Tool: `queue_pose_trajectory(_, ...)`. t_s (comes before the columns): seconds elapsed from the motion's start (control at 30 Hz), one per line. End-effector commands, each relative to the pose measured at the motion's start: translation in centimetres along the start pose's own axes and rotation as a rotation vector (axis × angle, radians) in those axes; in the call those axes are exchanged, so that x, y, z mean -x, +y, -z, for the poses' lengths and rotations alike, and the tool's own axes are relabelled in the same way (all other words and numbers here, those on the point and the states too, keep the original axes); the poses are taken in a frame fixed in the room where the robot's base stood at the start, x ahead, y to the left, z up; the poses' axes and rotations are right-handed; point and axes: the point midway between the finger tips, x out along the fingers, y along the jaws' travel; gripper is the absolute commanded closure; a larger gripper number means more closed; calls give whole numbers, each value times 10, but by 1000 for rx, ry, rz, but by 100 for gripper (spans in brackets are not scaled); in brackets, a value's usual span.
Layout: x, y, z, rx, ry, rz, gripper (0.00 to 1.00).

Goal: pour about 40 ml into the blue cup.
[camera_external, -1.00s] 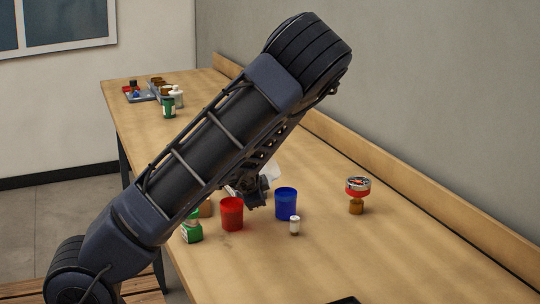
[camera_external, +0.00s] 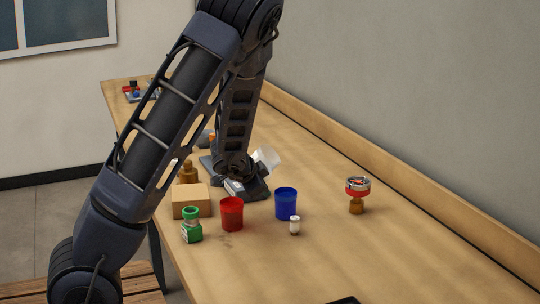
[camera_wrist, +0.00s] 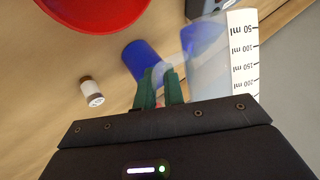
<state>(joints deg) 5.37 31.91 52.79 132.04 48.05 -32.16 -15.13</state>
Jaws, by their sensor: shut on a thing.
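The blue cup (camera_external: 286,203) stands upright on the bench, and it also shows in the wrist view (camera_wrist: 142,57) beyond my fingers. My gripper (camera_external: 258,186) is just left of the blue cup in the external view. It is shut on a clear measuring beaker (camera_external: 267,157), which is tilted above the bench. In the wrist view the beaker (camera_wrist: 208,72), with a white millilitre scale, lies right of my green fingers (camera_wrist: 160,88). Its mouth and liquid level cannot be made out. The grip point is partly hidden.
A red cup (camera_external: 232,214) stands left of the blue cup. A small white bottle (camera_external: 294,225) stands just in front of it. A green bottle (camera_external: 191,225) and a cardboard box (camera_external: 190,201) are further left.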

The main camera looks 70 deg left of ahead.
Motion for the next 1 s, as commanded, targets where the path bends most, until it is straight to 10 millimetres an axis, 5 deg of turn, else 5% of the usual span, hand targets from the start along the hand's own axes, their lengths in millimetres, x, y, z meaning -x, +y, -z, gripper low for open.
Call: queue_pose_trajectory(1.0,-7,3,-11,214,225,-101,100)
